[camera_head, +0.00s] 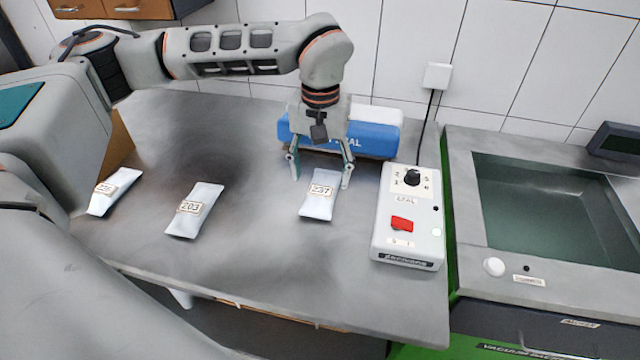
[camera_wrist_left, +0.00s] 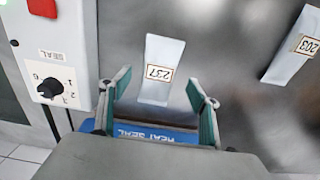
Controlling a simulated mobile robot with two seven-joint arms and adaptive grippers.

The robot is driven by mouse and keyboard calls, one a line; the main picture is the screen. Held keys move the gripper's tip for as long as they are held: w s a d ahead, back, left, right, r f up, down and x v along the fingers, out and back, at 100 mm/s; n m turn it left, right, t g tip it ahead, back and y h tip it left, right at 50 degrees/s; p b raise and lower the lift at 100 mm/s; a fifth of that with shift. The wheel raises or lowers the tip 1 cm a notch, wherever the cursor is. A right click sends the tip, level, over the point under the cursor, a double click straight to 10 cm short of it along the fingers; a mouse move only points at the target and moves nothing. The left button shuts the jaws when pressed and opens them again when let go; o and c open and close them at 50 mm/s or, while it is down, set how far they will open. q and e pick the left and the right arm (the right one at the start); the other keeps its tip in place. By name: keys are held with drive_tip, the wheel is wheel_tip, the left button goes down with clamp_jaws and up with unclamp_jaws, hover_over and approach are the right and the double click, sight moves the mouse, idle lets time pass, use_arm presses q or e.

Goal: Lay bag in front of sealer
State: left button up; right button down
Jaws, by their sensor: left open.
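A white bag labelled 237 (camera_head: 319,205) lies flat on the grey table in front of the blue and white heat sealer (camera_head: 372,138). My left gripper (camera_head: 320,178) is open, its fingers apart on either side of the bag's upper end. In the left wrist view the bag (camera_wrist_left: 160,62) lies beyond and between the open fingertips (camera_wrist_left: 157,86), with a gap on both sides. The blue sealer front (camera_wrist_left: 150,133) shows there between the fingers. My gripper hides part of the sealer. My right gripper is not in view.
Bags labelled 203 (camera_head: 195,209) and another (camera_head: 114,191) lie to the left. A control box (camera_head: 409,238) with knob and red switch stands right of the bag. A sink-like basin unit (camera_head: 560,200) is further right. The table front is clear.

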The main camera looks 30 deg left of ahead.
sight(320, 194)
use_arm(q)
wheel_tip(320, 194, up, 7)
idle(0.3)
drive_tip(key=shift+r, duration=0.1)
idle(0.4)
